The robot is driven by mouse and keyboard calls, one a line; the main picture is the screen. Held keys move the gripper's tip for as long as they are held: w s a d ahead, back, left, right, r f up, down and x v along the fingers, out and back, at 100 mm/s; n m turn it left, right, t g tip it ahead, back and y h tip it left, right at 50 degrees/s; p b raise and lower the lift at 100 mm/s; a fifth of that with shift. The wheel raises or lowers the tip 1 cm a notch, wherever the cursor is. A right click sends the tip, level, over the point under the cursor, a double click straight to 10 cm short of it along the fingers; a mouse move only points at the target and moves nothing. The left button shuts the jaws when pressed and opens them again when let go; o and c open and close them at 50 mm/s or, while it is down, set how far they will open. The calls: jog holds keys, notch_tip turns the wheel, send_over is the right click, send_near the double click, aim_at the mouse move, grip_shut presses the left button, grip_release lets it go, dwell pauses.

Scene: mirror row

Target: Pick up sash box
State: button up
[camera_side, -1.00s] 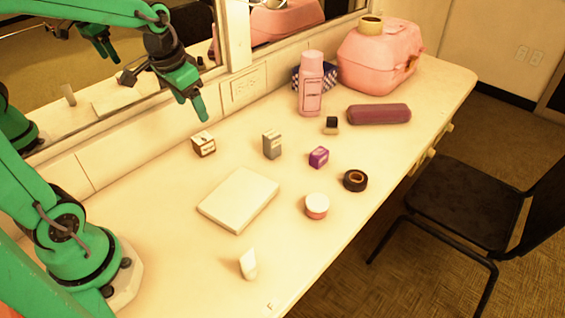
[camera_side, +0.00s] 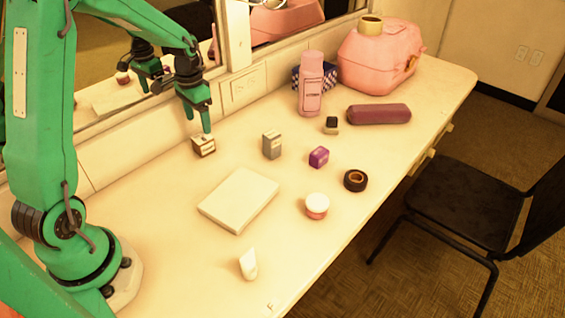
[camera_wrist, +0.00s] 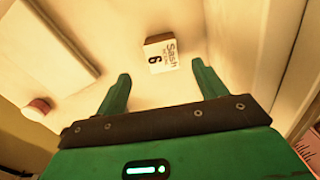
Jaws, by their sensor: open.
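The sash box (camera_side: 204,146) is a small box with a white lettered face and dark brown sides. It stands on the counter near the wall. In the wrist view the sash box (camera_wrist: 161,54) shows its white face with "Sash" and a 6, lying between and slightly beyond my fingertips. My gripper (camera_side: 198,124) is open and empty, just above the box in the side view. In the wrist view my gripper (camera_wrist: 160,71) has one finger on each side of the box, with clear gaps.
A grey box (camera_side: 272,145) and a purple box (camera_side: 319,157) stand to the right. A flat white slab (camera_side: 238,200) lies in front. The wall and mirror frame run close behind the sash box. A round jar (camera_side: 317,206) and black tape roll (camera_side: 355,180) sit nearer the front edge.

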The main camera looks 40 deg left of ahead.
aim_at(202, 137)
jog(key=shift+w+a+f, duration=0.1)
jog(key=shift+f, duration=1.85)
jog(key=shift+w+a+f, duration=0.1)
jog(key=shift+f, duration=1.85)
jog(key=c, duration=1.1)
jog(key=shift+r, duration=0.15)
jog(key=shift+r, duration=0.5)
jog(key=r, duration=0.3)
jog(key=shift+d+r, duration=0.1)
jog(key=shift+d, duration=0.15)
jog(key=s+d+r, duration=0.1)
jog(key=d+r, duration=0.5)
jog(key=d, duration=0.5)
jog(key=shift+s+r, duration=0.25)
jog(key=shift+s, duration=0.15)
jog(key=shift+d, duration=0.1)
